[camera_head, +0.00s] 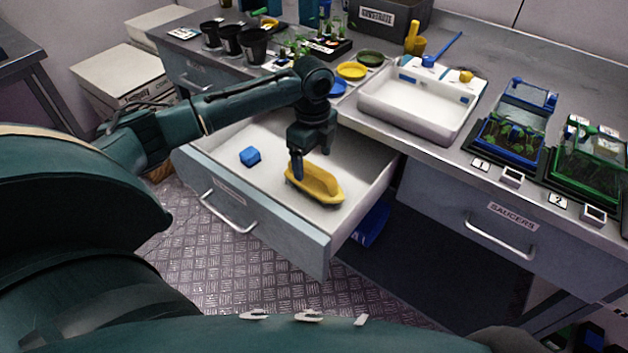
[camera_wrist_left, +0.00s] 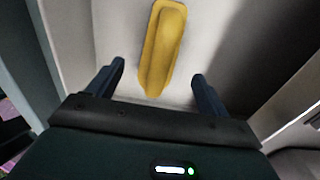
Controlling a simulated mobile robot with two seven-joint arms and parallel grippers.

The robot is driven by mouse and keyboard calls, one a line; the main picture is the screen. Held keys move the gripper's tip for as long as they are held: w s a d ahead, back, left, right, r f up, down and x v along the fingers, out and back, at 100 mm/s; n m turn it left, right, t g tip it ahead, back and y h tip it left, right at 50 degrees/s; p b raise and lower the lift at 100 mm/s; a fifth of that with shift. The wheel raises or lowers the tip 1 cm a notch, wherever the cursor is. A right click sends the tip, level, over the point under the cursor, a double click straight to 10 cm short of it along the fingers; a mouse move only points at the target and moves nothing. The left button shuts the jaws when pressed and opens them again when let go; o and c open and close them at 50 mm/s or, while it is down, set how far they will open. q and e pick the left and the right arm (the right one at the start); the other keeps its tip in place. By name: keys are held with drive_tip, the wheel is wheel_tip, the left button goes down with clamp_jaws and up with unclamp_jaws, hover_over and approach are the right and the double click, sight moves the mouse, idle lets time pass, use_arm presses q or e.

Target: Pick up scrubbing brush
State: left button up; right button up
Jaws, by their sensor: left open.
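A yellow scrubbing brush (camera_head: 316,185) lies in the open drawer (camera_head: 281,240), towards its right side. It also shows in the left wrist view (camera_wrist_left: 162,50), lengthwise ahead of the jaws. My left gripper (camera_head: 297,172) points down into the drawer, above and at the left end of the brush. In the left wrist view its two fingers (camera_wrist_left: 158,88) are apart, one on either side of the brush's near end, with nothing held. Whether a finger touches the brush cannot be told. My right gripper is not in view.
A blue block (camera_head: 250,156) lies in the drawer left of the brush. The drawer walls stand close around my gripper. On the bench above are a white tray (camera_head: 415,122), black pots (camera_head: 252,45) and seedling boxes (camera_head: 512,130). A closed drawer labelled saucers (camera_head: 470,225) is at the right.

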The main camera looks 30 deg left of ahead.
sight(315, 168)
use_arm(q)
drive_tip(key=f, duration=0.5)
drive_tip(key=shift+s+d+f, duration=0.1)
drive_tip(key=shift+d+f, duration=0.2)
drive_tip(key=shift+f, duration=0.1)
drive_tip(key=c, duration=1.1)
drive_tip(key=shift+r, duration=0.1)
wheel_tip(315, 168, up, 10)
drive_tip(key=shift+p, duration=0.3)
drive_tip(key=o, duration=0.5)
drive_tip(key=c, duration=0.4)
drive_tip(key=shift+d, duration=0.1)
